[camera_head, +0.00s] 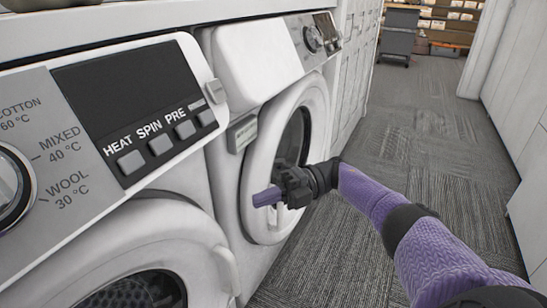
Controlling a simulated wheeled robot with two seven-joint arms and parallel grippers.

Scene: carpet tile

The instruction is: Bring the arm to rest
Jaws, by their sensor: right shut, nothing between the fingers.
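My right arm comes in from the lower right, in a purple sleeve with black joints. My right gripper (266,197) is shut and empty. It appears in front of the round door (256,205) of the farther white washing machine (258,62). I cannot tell whether it touches the door. My left gripper is not in view.
A nearer washing machine (128,235) fills the left, with a dial (12,187) and buttons on its panel. White cabinets line both sides of a grey carpet aisle (425,130). A grey cart (398,36) and shelves stand at the far end. The aisle floor is clear.

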